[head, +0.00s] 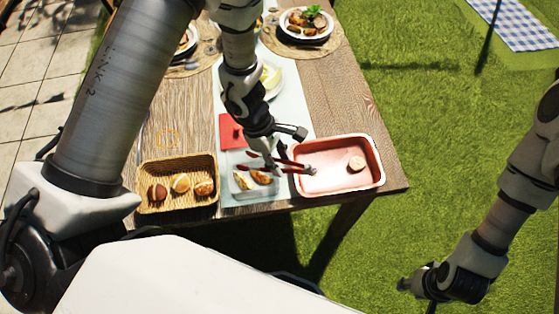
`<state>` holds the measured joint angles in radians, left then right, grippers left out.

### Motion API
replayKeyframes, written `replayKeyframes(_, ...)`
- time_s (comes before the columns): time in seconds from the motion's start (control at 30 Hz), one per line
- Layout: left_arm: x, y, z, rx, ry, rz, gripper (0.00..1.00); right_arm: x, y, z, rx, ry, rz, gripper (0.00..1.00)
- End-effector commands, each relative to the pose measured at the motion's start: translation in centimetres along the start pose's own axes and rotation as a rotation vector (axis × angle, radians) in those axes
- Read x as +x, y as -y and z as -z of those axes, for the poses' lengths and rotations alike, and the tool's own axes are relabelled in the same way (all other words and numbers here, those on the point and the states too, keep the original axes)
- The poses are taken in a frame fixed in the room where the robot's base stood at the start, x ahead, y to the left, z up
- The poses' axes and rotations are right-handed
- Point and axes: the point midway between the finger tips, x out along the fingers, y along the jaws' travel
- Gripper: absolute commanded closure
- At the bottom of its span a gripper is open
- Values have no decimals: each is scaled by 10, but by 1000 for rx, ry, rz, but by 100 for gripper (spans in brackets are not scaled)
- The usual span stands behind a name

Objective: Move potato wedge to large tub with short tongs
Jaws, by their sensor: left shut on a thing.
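My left gripper (284,145) is shut on the short tongs (286,164), which have dark red arms. The tongs reach right, with their dark tips at the left rim of the pink-red large tub (335,187). A pale round piece (357,163) lies in the tub's right part. Potato wedges (261,177) lie in a small clear tray (242,188) left of the tub, below the gripper. Whether the tongs grip anything is too small to tell. My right gripper (413,285) hangs low at the lower right over grass, away from the table; its jaws are unclear.
A wicker basket (147,207) with bread rolls stands left of the tray. A red square item (230,132) lies behind the tray. Plated meals (306,23) and a bowl (271,75) sit farther back. The table's right edge is just beyond the tub.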

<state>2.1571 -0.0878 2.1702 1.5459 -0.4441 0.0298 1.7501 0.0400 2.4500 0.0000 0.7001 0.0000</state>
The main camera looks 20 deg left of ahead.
Motion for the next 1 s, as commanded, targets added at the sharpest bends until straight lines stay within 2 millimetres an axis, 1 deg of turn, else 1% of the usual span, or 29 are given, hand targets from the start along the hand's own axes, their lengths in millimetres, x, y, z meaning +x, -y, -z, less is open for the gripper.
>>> replayKeyframes(0.03, -13, 0, -6, 0, 0, 0, 70, -12, 0, 0, 0, 0, 0, 60)
replayKeyframes(0.3, -50, 2, -21, 0, 0, 0, 70, -42, 0, 0, 0, 0, 0, 60)
replayKeyframes(0.4, -61, 2, -25, 0, 0, 0, 70, -50, 0, 0, 0, 0, 0, 60)
replayKeyframes(1.0, -61, 2, -26, 0, 0, 1, 70, -49, 0, 0, 0, 0, 0, 60)
